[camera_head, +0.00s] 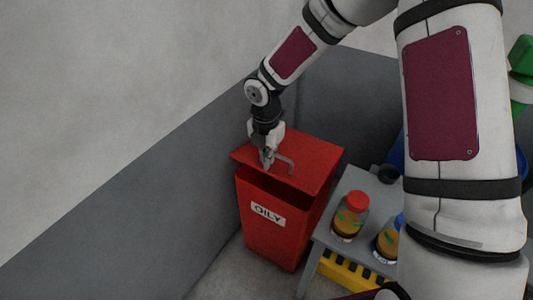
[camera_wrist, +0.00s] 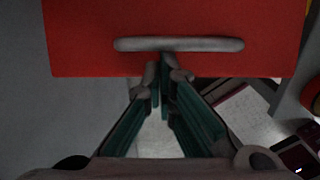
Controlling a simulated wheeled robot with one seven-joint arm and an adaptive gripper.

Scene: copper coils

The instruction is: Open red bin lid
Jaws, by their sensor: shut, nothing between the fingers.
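The red bin (camera_head: 278,238) stands against the grey wall and has a white "OILY" label on its front. Its red lid (camera_head: 318,160) lies across the top, with a dark gap showing under its front edge. A grey bar handle (camera_head: 288,162) is on the lid. My gripper (camera_head: 267,163) is over the lid at the left part of the handle, pointing down. In the wrist view, the lid (camera_wrist: 90,55) fills the top, and my shut, empty fingertips (camera_wrist: 165,68) are at the near edge of the handle (camera_wrist: 205,45). I cannot tell whether they touch it.
Right of the bin stands a grey table (camera_head: 352,184) with a red-capped bottle (camera_head: 349,216) and another bottle (camera_head: 386,243). A yellow and black striped item (camera_head: 345,273) is beneath. Walls close in behind and left of the bin.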

